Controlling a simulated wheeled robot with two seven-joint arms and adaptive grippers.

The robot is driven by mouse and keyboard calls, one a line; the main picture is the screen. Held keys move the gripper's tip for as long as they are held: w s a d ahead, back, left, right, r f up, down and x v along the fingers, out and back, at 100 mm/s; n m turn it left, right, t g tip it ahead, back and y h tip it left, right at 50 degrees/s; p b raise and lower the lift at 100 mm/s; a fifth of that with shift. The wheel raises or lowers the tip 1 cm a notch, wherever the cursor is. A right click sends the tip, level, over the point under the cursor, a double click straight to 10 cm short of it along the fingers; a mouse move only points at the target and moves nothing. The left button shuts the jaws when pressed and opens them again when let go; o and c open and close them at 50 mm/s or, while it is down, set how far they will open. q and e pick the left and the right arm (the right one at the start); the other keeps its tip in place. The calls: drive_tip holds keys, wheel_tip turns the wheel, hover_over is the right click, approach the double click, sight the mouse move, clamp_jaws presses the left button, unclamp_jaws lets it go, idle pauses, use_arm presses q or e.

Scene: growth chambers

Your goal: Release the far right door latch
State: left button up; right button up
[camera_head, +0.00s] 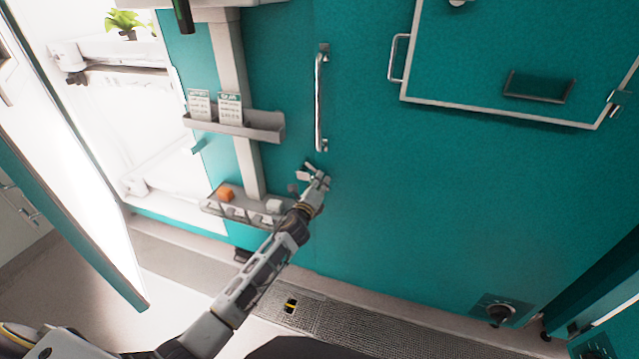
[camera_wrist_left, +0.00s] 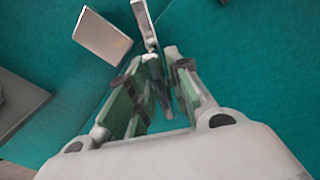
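The teal door (camera_head: 430,200) fills the middle of the head view and carries a long vertical silver handle (camera_head: 319,103). A small metal latch (camera_head: 309,168) sits below that handle. It also shows in the left wrist view as a thin metal lever (camera_wrist_left: 145,25) beside a flat grey plate (camera_wrist_left: 102,36). My left gripper (camera_head: 320,180) is right at the latch. In the left wrist view its green-padded fingers (camera_wrist_left: 158,70) are apart, with the lever's end at or between their tips. Whether they touch it I cannot tell. My right gripper is out of view.
An opened door (camera_head: 85,215) stands at the left by a bright chamber. A framed hatch (camera_head: 500,112) is at upper right. A floor grate (camera_head: 350,318) runs below.

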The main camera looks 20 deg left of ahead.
use_arm(q)
clamp_jaws()
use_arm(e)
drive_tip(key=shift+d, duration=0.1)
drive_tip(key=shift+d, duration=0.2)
use_arm(q)
drive_tip(key=shift+m, duration=0.3)
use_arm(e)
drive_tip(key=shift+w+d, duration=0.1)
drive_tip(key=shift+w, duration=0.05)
use_arm(q)
drive_tip(key=m+p, duration=0.1)
drive_tip(key=m, duration=0.2)
drive_tip(key=shift+r, duration=0.15)
drive_tip(key=m+p, duration=0.4)
drive_tip(key=m, duration=0.2)
drive_tip(key=shift+d, duration=0.2)
drive_tip(key=shift+m+p, duration=0.4)
drive_tip(key=shift+m, duration=0.5)
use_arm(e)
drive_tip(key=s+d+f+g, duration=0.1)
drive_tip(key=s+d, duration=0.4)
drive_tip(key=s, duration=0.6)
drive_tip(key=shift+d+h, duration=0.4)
